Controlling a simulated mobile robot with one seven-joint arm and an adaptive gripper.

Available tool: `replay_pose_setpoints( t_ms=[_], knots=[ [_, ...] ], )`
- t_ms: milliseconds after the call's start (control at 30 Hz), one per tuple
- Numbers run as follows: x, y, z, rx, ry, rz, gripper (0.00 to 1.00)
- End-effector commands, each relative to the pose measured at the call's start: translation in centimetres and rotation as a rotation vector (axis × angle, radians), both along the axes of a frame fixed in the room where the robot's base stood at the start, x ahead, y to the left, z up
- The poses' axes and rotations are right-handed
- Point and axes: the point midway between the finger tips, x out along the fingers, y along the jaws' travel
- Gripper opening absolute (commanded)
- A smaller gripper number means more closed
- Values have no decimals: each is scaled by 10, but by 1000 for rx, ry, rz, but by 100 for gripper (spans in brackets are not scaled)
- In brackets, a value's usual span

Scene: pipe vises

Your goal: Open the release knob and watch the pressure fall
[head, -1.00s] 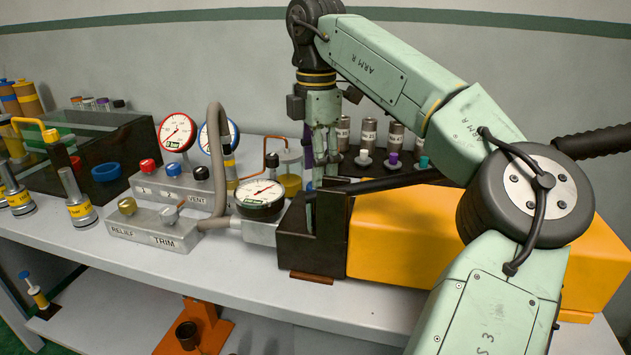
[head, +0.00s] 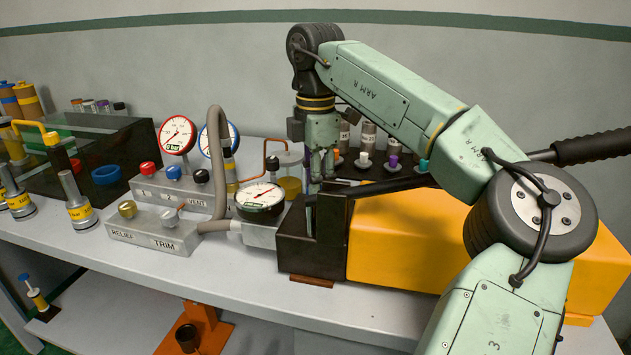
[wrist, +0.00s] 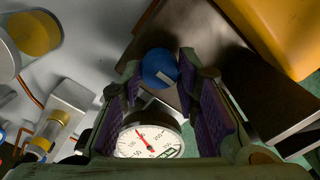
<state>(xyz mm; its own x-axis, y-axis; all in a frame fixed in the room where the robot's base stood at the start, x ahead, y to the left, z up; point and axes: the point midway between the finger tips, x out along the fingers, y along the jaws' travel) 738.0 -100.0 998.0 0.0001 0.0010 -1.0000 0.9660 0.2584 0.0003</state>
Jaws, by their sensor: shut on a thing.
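A blue round knob with a pale mark (wrist: 160,67) sits between my fingertips in the wrist view. My gripper (head: 322,172) points down over the dark pump block (head: 308,262) and is shut on the knob, which the fingers hide in the head view. A white-faced dial gauge (head: 260,197) sits just left of the block. In the wrist view the gauge face (wrist: 150,143) shows a red needle pointing to the upper left of the dial; the exact reading is too small to tell.
The yellow tank (head: 420,235) and a black lever (head: 385,187) lie right of the block. A grey RELIEF/TRIM manifold (head: 152,237), a grey hose (head: 219,150) and two upright gauges (head: 178,135) stand to the left. A rack of small bottles is behind.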

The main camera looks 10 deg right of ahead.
Motion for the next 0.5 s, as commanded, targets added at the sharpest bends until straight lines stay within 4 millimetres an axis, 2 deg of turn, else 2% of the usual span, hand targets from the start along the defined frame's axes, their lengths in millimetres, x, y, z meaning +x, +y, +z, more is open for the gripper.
replay_pose_setpoints(
  t_ms=[300, 500],
  knots=[
    [0, 0, 0, 0, 1, 0, 1],
    [0, 0, 0, -1, 2, 16, 1]
  ],
)
